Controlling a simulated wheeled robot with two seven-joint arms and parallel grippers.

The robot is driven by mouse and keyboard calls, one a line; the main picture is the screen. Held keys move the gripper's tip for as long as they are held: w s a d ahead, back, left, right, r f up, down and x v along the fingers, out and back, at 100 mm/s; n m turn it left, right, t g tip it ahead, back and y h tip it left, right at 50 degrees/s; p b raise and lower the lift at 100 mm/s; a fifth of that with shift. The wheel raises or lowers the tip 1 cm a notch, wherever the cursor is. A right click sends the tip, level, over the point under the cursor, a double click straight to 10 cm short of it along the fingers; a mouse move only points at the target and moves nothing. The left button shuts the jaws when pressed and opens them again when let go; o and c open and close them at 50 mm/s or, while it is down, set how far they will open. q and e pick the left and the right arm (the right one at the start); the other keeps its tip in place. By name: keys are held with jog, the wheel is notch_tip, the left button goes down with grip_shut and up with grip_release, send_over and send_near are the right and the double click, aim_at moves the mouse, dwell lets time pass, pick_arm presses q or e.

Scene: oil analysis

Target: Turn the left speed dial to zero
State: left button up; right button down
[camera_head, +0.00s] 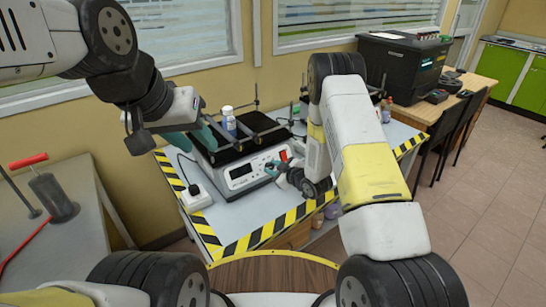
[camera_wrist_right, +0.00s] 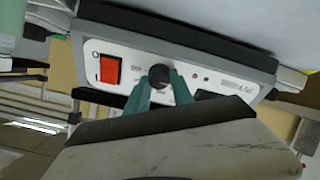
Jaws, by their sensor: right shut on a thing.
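The shaker device (camera_head: 240,175) stands on the table, with a white front panel and a bottle on its black top. In the right wrist view a round black dial (camera_wrist_right: 159,77) sits on the panel beside a red switch (camera_wrist_right: 109,69). My right gripper (camera_wrist_right: 163,82) has its teal fingers around this dial, shut on it. It also shows in the head view (camera_head: 279,168) at the panel's right part. The dial's pointer and scale marks cannot be read. My left gripper (camera_head: 197,136) hangs at the device's left side, its teal fingers apart and empty.
A blue-white bottle (camera_head: 229,122) stands among the clamp bars on the device. A white power socket (camera_head: 195,198) lies left of it. The table (camera_head: 255,222) has a yellow-black striped edge. A black machine (camera_head: 403,65) stands on a desk behind my right arm.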

jog(key=shift+w, duration=0.1)
jog(key=c, duration=1.1)
grip_release()
jog(key=v, duration=0.8)
